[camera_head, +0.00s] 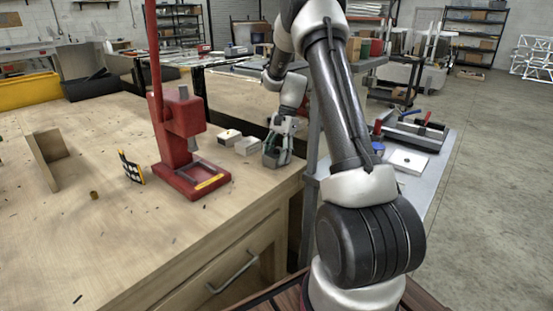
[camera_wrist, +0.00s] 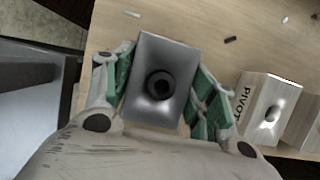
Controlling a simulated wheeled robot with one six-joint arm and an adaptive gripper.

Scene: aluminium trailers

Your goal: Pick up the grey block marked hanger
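A grey block (camera_wrist: 150,60) with a dark round hole in its top fills the middle of the wrist view. No lettering on it can be read from here. My gripper (camera_wrist: 165,78) has its two green-padded fingers down on either side of this block. The pads lie very close to its sides; I cannot tell whether they press on it. In the head view the grey block (camera_head: 270,158) is at the table's right edge, partly covered by my gripper (camera_head: 277,147). I cannot tell whether it is off the table.
A pale block marked PIVOT (camera_wrist: 270,100) stands just right of the grey block in the wrist view, with another block beyond it. A red press (camera_head: 190,150) stands on the wooden table (camera_head: 110,235). A metal cart (camera_head: 432,165) holding tools is to the right.

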